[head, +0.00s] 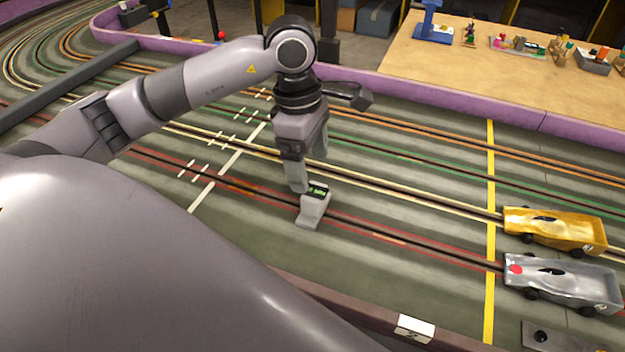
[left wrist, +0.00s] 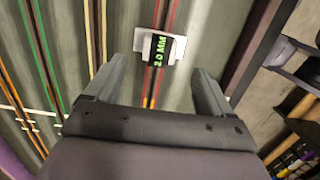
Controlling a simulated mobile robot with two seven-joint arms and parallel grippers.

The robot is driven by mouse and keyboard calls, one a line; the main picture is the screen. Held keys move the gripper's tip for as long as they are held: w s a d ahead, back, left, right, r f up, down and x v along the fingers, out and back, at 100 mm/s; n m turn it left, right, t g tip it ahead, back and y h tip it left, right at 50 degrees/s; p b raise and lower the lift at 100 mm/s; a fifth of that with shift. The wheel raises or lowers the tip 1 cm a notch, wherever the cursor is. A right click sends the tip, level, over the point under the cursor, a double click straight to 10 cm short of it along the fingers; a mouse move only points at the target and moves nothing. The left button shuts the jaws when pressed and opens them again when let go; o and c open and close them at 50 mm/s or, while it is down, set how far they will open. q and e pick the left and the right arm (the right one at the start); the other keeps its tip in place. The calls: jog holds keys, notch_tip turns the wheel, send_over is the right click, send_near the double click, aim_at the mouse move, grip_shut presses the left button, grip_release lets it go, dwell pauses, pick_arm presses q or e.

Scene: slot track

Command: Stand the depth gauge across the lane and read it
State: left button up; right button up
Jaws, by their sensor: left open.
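The depth gauge (head: 312,210) is a small light-grey block with a dark display. It stands upright across the red-edged lane (head: 365,231) in the head view. In the left wrist view the gauge (left wrist: 175,50) shows green lit characters that read 2.0 MM. My left gripper (head: 302,181) points down just above the gauge and behind it in the head view. In the left wrist view its fingers (left wrist: 172,72) are open, one to each side of the gauge, with nothing between them. The gap between fingertips and gauge is hard to judge. My right gripper is not in view.
A gold car (head: 555,229) and a silver car (head: 562,281) stand at the right, by a yellow line (head: 490,215). A wooden bench (head: 480,75) with small items lies behind the purple wall (head: 450,98). The track between gauge and yellow line is clear.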

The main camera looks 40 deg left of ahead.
pick_arm(q)
jog(key=shift+a+r, duration=0.15)
jog(key=shift+r, duration=1)
jog(key=shift+a+r, duration=0.1)
jog(key=shift+r, duration=1)
jog(key=shift+s, duration=0.1)
